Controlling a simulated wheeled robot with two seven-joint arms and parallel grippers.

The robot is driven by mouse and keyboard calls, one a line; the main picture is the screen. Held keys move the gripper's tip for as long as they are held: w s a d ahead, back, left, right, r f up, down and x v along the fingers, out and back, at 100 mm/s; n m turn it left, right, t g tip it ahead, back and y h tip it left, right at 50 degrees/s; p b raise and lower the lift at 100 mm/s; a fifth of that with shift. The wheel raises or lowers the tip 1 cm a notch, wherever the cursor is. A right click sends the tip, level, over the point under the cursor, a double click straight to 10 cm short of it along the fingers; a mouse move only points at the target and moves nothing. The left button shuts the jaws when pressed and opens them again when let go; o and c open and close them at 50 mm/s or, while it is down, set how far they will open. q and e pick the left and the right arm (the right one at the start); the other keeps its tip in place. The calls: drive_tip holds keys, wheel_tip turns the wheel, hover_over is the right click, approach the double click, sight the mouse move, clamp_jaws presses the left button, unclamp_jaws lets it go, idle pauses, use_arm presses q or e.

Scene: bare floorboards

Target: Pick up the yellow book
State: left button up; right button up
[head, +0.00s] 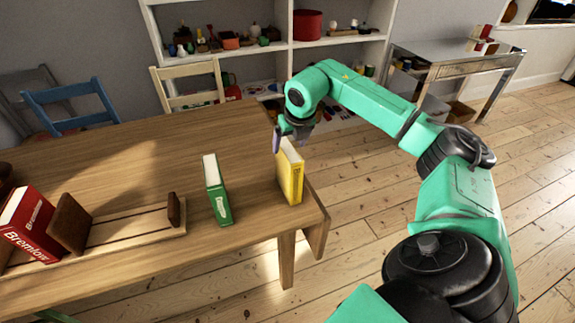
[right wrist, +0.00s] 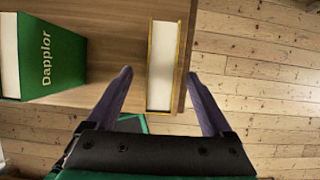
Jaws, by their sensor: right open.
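The yellow book (head: 291,174) stands upright near the right end of the wooden table. In the right wrist view its pale page edges and thin yellow cover (right wrist: 163,66) show from above. My right gripper (head: 287,137) is at the top of the book in the head view. In the right wrist view its two purple fingers (right wrist: 160,85) are open, one on each side of the book's near end, with gaps between them and the covers. The book still stands on the table. My left gripper is not in view.
A green book (head: 217,192) stands left of the yellow one. A red book (head: 30,225) sits by a wooden bookend rack (head: 130,228) further left. The table's (head: 255,235) right edge is close to the yellow book. Chairs and shelves stand behind.

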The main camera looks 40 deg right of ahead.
drive_tip(key=p+x, duration=0.2)
drive_tip(key=x, duration=0.5)
drive_tip(key=shift+w+d+f, duration=0.15)
drive_tip(key=shift+f, duration=0.2)
drive_tip(key=shift+f, duration=0.25)
clamp_jaws()
drive_tip(key=shift+r, duration=0.1)
idle(1.2)
